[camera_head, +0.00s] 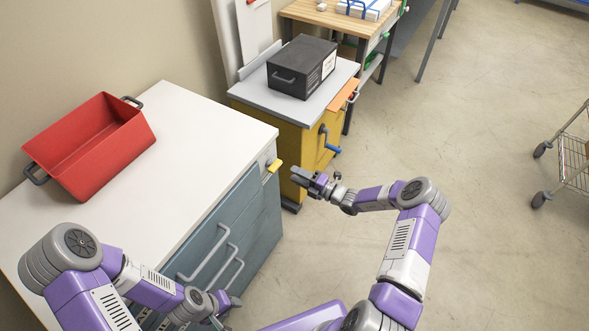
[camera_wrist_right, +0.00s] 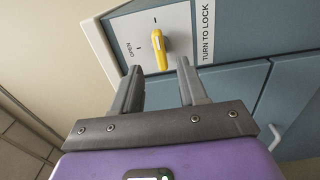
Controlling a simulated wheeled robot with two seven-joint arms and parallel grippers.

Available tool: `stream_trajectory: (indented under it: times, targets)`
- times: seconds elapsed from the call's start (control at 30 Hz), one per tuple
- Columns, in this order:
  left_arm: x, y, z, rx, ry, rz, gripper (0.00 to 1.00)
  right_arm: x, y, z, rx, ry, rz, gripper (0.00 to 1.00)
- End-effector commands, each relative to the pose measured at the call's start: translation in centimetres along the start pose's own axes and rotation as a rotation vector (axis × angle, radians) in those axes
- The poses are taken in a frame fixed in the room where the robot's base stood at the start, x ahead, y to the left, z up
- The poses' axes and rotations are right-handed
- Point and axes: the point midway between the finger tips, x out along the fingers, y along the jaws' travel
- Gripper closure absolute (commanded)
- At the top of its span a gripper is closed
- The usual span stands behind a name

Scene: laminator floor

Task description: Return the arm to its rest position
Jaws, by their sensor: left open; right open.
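My right gripper (camera_head: 314,181) is open and empty in the head view, close to the right front corner of the blue-grey cabinet. In the right wrist view its two fingers (camera_wrist_right: 160,88) stand apart, with a yellow latch handle (camera_wrist_right: 156,47) beyond and between their tips. The fingers do not appear to grip it. The yellow handle also shows in the head view (camera_head: 275,166), left of the right gripper. My left gripper (camera_head: 226,304) is low at the bottom of the head view beside the cabinet front, partly cut off and open.
A red bin (camera_head: 137,142) stands on the white cabinet top (camera_head: 190,185). A dark box (camera_head: 302,64) sits on a yellow crank unit (camera_head: 305,150) behind. The cabinet front has grey handles (camera_head: 212,262). A wire cart (camera_head: 572,160) stands at the right. The floor (camera_head: 490,240) between is clear.

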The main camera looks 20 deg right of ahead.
Motion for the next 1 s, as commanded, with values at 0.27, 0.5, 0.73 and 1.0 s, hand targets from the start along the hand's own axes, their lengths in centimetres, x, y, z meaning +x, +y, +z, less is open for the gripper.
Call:
stream_trajectory:
  times: [0.27, 0.5, 0.73, 1.0]
  targets:
    - [0.0, 0.0, 0.0, 0.000, 0.000, 0.000, 0.57, 0.2, -0.1, -0.4, -0.012, 0.013, -0.010, 0.57]
    - [0.0, 0.0, 0.0, 0.000, 0.000, 0.000, 0.57, 1.0, -4.3, -10.7, -0.353, 0.351, -0.202, 0.57]
    - [-0.1, 0.0, 0.0, 0.000, 0.000, 0.000, 0.57, -6.0, -10.7, -24.5, -1.179, 1.087, -0.253, 0.57]
    - [-0.1, 0.0, 0.0, 0.000, 0.000, 0.000, 0.57, -14.4, -12.3, -29.2, -2.207, 1.805, 0.350, 0.57]
